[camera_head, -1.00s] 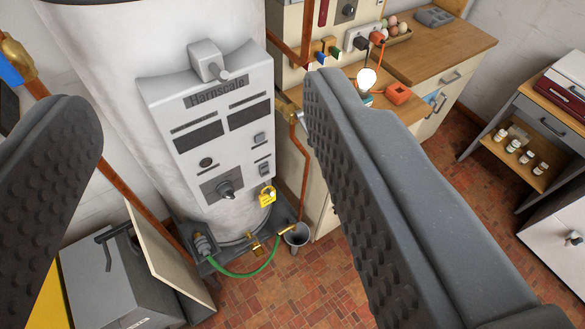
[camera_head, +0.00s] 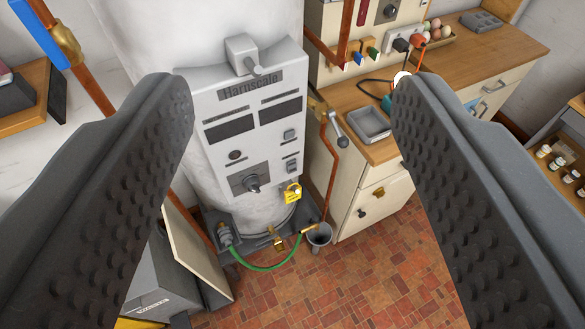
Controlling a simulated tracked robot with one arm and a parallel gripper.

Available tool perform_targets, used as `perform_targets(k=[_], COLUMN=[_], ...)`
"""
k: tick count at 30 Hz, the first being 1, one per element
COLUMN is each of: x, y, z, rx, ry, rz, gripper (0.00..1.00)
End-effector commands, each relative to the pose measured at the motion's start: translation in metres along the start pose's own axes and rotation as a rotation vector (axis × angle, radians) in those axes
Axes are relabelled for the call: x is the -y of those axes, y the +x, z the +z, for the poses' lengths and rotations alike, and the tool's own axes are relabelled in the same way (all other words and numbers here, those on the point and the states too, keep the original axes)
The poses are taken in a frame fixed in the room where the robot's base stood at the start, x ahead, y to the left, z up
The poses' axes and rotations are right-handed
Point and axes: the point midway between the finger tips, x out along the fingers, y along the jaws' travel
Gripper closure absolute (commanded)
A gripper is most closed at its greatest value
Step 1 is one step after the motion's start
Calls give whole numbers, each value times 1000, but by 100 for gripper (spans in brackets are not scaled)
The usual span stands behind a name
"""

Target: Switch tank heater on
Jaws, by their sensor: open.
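The tank heater (camera_head: 215,30) is a tall white cylinder in the middle of the view. Its grey control panel (camera_head: 218,165) reads "Harnscale" and has two dark windows. A lever on a grey box (camera_head: 243,52) sits on top of the panel. Two small rocker switches (camera_head: 290,135) and (camera_head: 292,165) are on the panel's right side, and a round dark button (camera_head: 235,155) is at left. A rotary knob (camera_head: 252,184) is near the bottom. A yellow padlock-like tag (camera_head: 292,193) hangs at the lower right corner. My gripper (camera_head: 290,88) is open and empty, its fingers framing the panel, touching nothing visible.
A copper pipe with a grey-handled valve (camera_head: 336,125) runs right of the tank. A green hose (camera_head: 270,266) and a grey cup (camera_head: 319,234) are at its foot. A wooden counter with a grey tray (camera_head: 368,122) stands right. The tiled floor (camera_head: 400,270) is open in front.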

Motion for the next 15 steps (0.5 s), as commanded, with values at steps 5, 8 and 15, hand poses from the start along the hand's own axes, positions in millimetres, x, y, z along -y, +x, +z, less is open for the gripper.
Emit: perform_targets(k=[5,8,15], x=[3,10,35], y=[11,36,126], z=[6,20,79], rx=[-4,-9,-40], ry=[28,93,391], rz=[-14,-41,-124], gripper=[94,100,100])
